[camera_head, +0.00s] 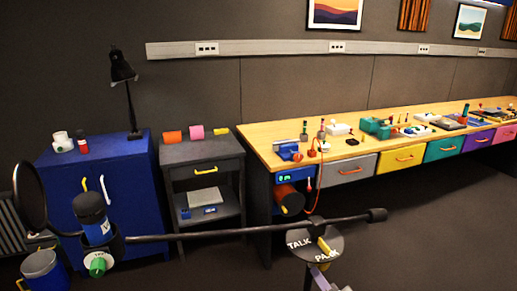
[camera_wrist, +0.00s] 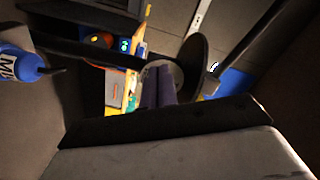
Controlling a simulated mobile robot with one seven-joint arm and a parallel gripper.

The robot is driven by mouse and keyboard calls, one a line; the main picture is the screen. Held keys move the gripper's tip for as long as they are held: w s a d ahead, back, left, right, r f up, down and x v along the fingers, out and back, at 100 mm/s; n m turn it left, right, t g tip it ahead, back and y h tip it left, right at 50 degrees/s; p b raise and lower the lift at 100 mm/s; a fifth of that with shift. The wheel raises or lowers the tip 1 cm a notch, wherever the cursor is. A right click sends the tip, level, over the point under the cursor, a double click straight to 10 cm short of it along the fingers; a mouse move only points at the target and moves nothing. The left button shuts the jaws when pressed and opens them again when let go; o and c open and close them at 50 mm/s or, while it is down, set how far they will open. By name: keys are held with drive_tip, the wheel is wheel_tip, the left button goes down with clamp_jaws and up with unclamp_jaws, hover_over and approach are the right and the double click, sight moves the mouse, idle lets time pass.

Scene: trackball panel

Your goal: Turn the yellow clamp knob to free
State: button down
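The yellow clamp knob (camera_head: 325,245) is a short bar on a dark round plate (camera_head: 311,248) at the middle of the black boom. The plate reads TALK at its left and PARK at its lower right. The bar slants down to the right, its lower end by PARK; I see no label "free". My gripper (camera_head: 321,271), with purple fingers, is just below the plate. In the wrist view, my gripper (camera_wrist: 160,68) has its fingers close side by side, tips near a dark disc. The knob is not visible there, and any gap or grip between the fingers is unclear.
The boom (camera_head: 220,233) runs left to a blue microphone (camera_head: 93,215) with a green knob (camera_head: 97,265) and a round black filter (camera_head: 29,200). Behind stand a blue cabinet (camera_head: 125,165), a grey side table (camera_head: 200,150) and a long workbench (camera_head: 260,140).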

drive_tip(key=shift+r, duration=0.45)
idle(0.3)
drive_tip(key=shift+s+a, duration=0.1)
drive_tip(key=shift+s+a+f, duration=0.1)
drive_tip(key=shift+s+a, duration=0.1)
drive_tip(key=shift+a, duration=0.05)
drive_tip(key=v, duration=0.5)
drive_tip(key=shift+s+d+b, duration=0.1)
drive_tip(key=shift+s+b, duration=0.3)
